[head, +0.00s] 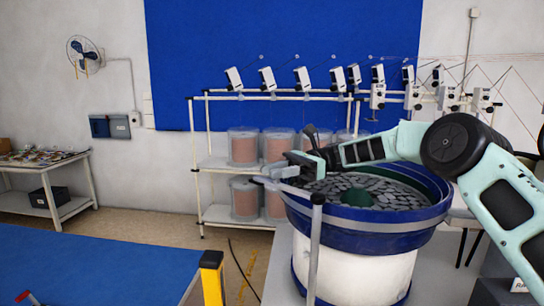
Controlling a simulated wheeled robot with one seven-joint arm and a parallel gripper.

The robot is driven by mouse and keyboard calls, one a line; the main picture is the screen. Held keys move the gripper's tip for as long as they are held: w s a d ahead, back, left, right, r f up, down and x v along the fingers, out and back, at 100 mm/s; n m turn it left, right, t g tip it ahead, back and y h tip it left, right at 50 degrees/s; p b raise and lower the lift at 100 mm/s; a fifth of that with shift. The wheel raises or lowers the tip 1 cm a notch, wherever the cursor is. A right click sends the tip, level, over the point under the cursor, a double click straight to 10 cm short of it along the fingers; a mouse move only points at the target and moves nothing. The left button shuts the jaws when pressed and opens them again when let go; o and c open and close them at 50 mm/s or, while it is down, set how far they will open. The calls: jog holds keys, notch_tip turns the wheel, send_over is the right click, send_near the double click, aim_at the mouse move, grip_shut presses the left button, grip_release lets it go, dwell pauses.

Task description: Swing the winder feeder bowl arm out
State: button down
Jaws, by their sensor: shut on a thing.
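The winder feeder bowl (410,226) is a blue-rimmed drum on a white base, right of centre. Many flat grey parts and a green centre hub lie inside it. A grey bar, which I take to be the bowl arm (285,189), runs across the bowl's near left side to the top of an upright grey post (315,250). My gripper (286,168) reaches in from the right over the bowl to its left rim. It is shut on the bowl arm near its left end. The exact contact is small and partly hidden by the gripper.
A white rack (198,165) with copper-coloured spools stands behind the bowl. A blue-topped table (90,262) is at the lower left, with a yellow post (212,280) at its corner. Open floor lies between this table and the rack. A cluttered side table (45,170) stands far left.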

jog(key=shift+s+a+r+n+g+h+p, duration=0.1)
jog(key=shift+s+a+n+g+h+p, duration=0.35)
jog(key=shift+g, duration=0.2)
jog(key=shift+s+a+n+g+h+p, duration=0.35)
jog(key=shift+n+g+h+p, duration=0.1)
jog(key=shift+n+g+p, duration=0.15)
jog(key=c, duration=1.2)
grip_release()
jog(key=shift+o, duration=0.2)
jog(key=shift+d, duration=0.1)
jog(key=shift+v, duration=3.7)
